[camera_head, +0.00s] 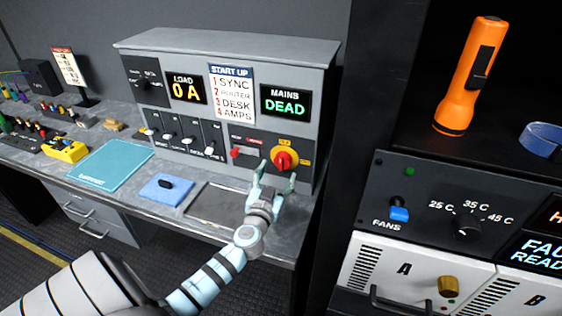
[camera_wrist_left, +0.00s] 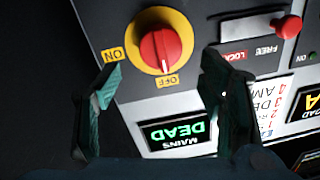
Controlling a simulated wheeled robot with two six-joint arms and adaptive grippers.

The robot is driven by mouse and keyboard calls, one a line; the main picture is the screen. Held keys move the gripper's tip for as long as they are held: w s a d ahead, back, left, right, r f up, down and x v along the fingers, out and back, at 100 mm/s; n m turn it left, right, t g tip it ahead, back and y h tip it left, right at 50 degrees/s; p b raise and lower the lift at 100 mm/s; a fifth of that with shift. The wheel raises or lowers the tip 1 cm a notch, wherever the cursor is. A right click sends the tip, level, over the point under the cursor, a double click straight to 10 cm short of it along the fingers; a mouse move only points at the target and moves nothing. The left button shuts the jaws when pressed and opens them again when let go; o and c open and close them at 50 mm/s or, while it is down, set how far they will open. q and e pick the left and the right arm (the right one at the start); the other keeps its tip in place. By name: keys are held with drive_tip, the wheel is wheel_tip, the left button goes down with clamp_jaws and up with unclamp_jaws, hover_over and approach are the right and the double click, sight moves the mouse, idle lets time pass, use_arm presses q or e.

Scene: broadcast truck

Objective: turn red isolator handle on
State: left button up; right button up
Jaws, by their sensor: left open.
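The red isolator handle (camera_head: 283,160) sits on a round yellow plate at the lower right of the grey console's front. It also shows in the left wrist view (camera_wrist_left: 160,50), where the picture is turned over. ON and OFF labels stand beside the plate, and the handle's long axis lies toward OFF. My left gripper (camera_head: 275,179) is open and empty just in front of the handle. In the left wrist view its fingers (camera_wrist_left: 160,72) stand apart, either side of the handle's line, without visible contact. My right gripper is not in view.
The mains display (camera_head: 286,102) reads DEAD. A red slide knob (camera_head: 236,153) sits at the FREE end beside the isolator. A dark rack with an orange torch (camera_head: 470,78) stands close on the right. A blue pad (camera_head: 167,187) and teal mat (camera_head: 110,165) lie on the desk.

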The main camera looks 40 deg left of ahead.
sight(281, 165)
use_arm(q)
drive_tip(key=x, duration=0.5)
drive_tip(key=shift+w+a+f, duration=0.1)
drive_tip(key=shift+w+a, duration=0.05)
drive_tip(key=shift+w, duration=0.05)
drive_tip(key=shift+c, duration=0.5)
drive_tip(key=c, duration=1.1)
